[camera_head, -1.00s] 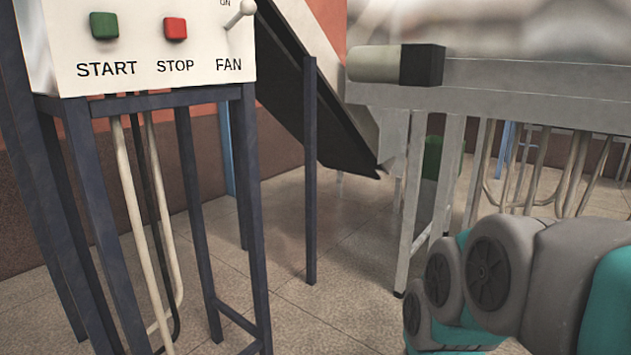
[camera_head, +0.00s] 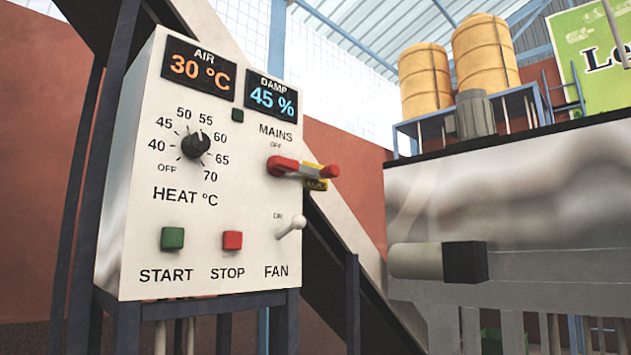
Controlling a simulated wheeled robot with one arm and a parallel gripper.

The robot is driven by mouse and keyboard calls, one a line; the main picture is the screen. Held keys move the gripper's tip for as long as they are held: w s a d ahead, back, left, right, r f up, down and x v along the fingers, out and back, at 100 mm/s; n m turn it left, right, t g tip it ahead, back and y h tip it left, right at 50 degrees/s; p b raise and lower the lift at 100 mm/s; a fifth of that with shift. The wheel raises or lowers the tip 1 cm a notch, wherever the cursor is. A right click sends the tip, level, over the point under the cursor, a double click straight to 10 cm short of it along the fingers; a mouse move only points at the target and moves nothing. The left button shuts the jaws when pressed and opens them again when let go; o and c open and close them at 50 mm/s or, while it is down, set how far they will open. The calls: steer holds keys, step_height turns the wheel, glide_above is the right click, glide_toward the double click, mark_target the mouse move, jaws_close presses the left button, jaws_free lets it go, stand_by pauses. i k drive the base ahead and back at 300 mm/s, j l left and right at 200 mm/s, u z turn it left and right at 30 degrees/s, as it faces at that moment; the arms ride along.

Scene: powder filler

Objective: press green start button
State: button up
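The green start button (camera_head: 172,238) is on the lower left of a white control panel (camera_head: 135,200), above the word START. A red stop button (camera_head: 233,240) sits to its right, above the word STOP. Nothing covers either button. My gripper and arm are not in this view.
The panel also has a heat knob (camera_head: 195,145), a red mains handle (camera_head: 300,168) and a white fan lever (camera_head: 291,227). Dark legs hold the panel up. A large metal machine (camera_head: 510,200) with a protruding cylinder (camera_head: 438,261) stands at the right.

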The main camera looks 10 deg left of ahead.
mark_target(172, 238)
steer(key=u, duration=1.35)
